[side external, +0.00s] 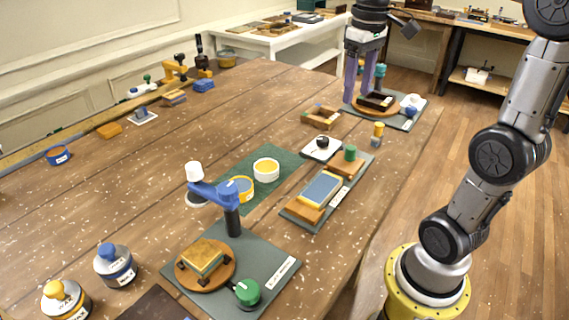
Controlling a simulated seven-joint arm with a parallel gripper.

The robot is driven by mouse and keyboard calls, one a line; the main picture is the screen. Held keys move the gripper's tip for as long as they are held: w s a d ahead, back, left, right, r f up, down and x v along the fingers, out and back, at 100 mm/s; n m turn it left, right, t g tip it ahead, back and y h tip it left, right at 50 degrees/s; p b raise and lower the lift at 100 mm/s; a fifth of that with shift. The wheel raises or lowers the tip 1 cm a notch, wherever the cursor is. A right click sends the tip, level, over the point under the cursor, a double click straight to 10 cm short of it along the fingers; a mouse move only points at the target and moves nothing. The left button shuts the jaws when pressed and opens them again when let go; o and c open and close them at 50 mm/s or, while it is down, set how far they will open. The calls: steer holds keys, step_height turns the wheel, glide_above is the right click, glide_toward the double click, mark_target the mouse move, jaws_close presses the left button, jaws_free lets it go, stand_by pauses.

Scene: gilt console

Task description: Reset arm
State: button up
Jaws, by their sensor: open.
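My gripper (362,94) is at the back right of the wooden table, pointing down with its two purple fingers apart. It is above or beside a round wooden disc (365,110) on a grey-green mat (402,122). A dark block (377,100) sits on that disc, close to the fingertips. I cannot tell whether a finger touches it. A teal knob (381,70) shows just behind the fingers. A white-topped piece (412,102) stands on the same mat, to the right of the disc.
The front mat (272,262) holds a blue-armed post (231,212) and a disc with a yellowish block (203,257). A green mat (223,205) carries round tins. A tray (290,213) holds a blue-topped block. Lidded jars stand front left. The table's middle left is clear.

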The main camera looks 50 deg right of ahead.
steer(key=s+a+n+t, duration=0.2)
steer(key=s+a, duration=0.4)
steer(key=a, duration=0.2)
steer(key=s+a+f+t, duration=0.3)
steer(key=s+a+f, duration=0.1)
steer(key=f, duration=0.4)
steer(key=shift+a, duration=0.2)
